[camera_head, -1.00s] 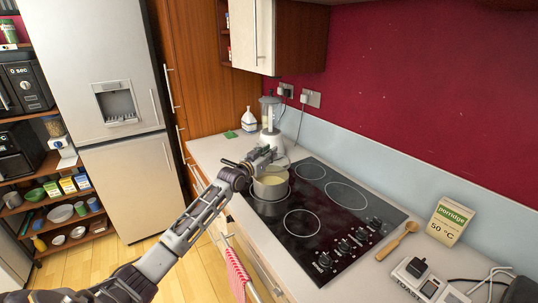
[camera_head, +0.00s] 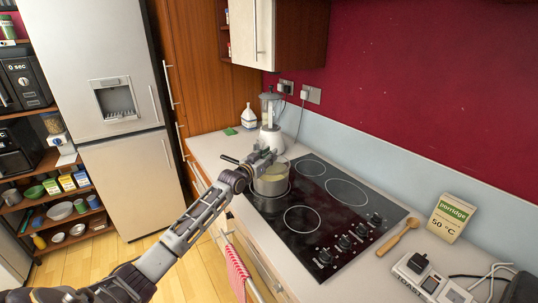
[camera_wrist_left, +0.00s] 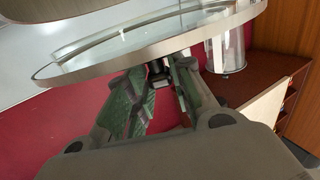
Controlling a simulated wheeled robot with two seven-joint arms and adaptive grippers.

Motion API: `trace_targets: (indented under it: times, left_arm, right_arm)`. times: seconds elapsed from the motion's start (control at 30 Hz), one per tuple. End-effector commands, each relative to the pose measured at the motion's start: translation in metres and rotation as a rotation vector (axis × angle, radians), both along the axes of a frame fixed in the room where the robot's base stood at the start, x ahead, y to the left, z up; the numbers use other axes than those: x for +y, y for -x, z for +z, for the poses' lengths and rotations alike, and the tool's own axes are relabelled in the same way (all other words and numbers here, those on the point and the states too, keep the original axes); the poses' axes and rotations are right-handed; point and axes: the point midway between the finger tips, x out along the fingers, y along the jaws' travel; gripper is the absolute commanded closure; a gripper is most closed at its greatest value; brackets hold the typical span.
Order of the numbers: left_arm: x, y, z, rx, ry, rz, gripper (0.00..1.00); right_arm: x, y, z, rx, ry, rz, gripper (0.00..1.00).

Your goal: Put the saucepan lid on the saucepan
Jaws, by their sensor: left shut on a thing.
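The saucepan (camera_head: 270,187) stands on the rear-left part of the black hob, with something pale yellow inside. My left gripper (camera_head: 265,160) is over the far side of the saucepan, shut on the saucepan lid. In the left wrist view, the glass saucepan lid (camera_wrist_left: 150,57) with its metal rim spans the top, just beyond the fingers of my left gripper (camera_wrist_left: 160,75). The knob is mostly hidden between the fingers. In the head view the lid is hard to make out at the pan's mouth; I cannot tell whether it touches the rim. My right gripper is not in view.
A blender (camera_head: 271,130) stands on the counter behind the saucepan, close to my gripper. It is near a white bottle (camera_head: 249,117). The hob (camera_head: 325,220) is otherwise clear. A wooden spoon (camera_head: 398,238) and a porridge box (camera_head: 450,218) are at the right.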

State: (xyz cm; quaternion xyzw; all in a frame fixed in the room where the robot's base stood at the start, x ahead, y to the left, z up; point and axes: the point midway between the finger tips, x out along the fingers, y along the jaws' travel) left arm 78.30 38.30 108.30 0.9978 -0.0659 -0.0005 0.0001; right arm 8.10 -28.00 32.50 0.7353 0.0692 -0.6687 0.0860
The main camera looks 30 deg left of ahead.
Motion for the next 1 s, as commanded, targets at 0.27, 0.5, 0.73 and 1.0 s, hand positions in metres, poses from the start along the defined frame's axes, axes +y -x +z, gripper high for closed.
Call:
trace_targets:
  times: [0.27,0.5,0.73,1.0]
  left_arm:
    - [0.0,0.0,-0.014,-0.002,0.0,0.0,1.0]
    - [0.0,0.0,-0.017,-0.002,0.0,0.0,1.0]
    - [0.0,0.0,-0.017,-0.002,0.0,0.0,1.0]
    - [0.0,0.0,-0.018,-0.002,0.0,0.0,1.0]
  right_arm:
    - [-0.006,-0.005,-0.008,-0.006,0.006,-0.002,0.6]
    - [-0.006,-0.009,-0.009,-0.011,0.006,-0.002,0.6]
    - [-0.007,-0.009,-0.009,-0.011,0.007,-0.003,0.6]
    - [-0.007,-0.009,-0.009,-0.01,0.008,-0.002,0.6]
